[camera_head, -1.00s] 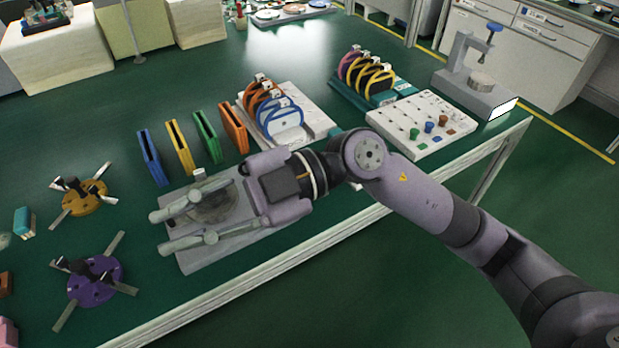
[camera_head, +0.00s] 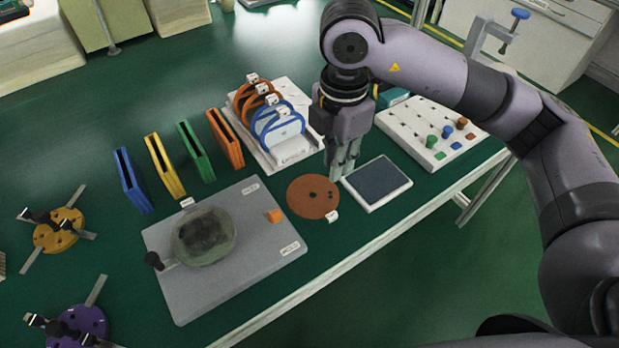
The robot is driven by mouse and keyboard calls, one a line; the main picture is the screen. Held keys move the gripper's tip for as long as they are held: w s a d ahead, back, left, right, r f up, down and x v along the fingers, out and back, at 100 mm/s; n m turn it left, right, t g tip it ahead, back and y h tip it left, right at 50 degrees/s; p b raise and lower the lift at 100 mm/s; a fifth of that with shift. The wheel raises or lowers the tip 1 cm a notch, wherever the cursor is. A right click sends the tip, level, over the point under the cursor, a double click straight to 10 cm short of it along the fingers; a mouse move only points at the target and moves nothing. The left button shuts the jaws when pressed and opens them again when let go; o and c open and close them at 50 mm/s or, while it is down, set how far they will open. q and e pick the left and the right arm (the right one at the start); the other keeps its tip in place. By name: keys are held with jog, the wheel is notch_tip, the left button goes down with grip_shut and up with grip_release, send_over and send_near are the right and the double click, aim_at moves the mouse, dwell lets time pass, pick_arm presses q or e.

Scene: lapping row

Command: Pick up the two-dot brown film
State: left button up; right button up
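A round brown film (camera_head: 309,199) with small dark dots lies flat on the green table, between the grey plate and a framed dark pad. A small white tag (camera_head: 331,216) is at its lower right edge. My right gripper (camera_head: 342,175) points down just above and behind the film's right edge, near the pad's left corner. Its fingers look close together, and I cannot tell whether they are open or shut. Nothing shows held in it, and contact with the film cannot be made out. My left gripper is not in view.
The grey plate (camera_head: 170,290) with a round lapping disc (camera_head: 203,236) is left of the film. The dark pad (camera_head: 377,183) is close on the right. A white rack (camera_head: 297,150) with coloured hoops stands behind. The table's front edge is near.

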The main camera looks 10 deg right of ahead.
send_over(332, 215)
notch_tip(332, 215, down, 10)
jog(key=shift+s+f+p, duration=0.15)
jog(key=shift+f+p, duration=0.1)
jog(key=shift+p, duration=0.1)
jog(key=shift+f, duration=0.85)
notch_tip(332, 215, down, 4)
jog(key=shift+r+p, duration=0.15)
jog(key=shift+p, duration=0.3)
jog(key=shift+f, duration=0.55)
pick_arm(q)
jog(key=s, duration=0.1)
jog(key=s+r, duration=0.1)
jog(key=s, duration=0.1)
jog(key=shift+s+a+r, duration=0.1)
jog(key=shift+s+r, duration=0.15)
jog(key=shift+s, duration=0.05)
pick_arm(e)
jog(key=shift+c, duration=0.4)
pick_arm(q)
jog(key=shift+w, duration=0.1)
pick_arm(e)
grip_shut()
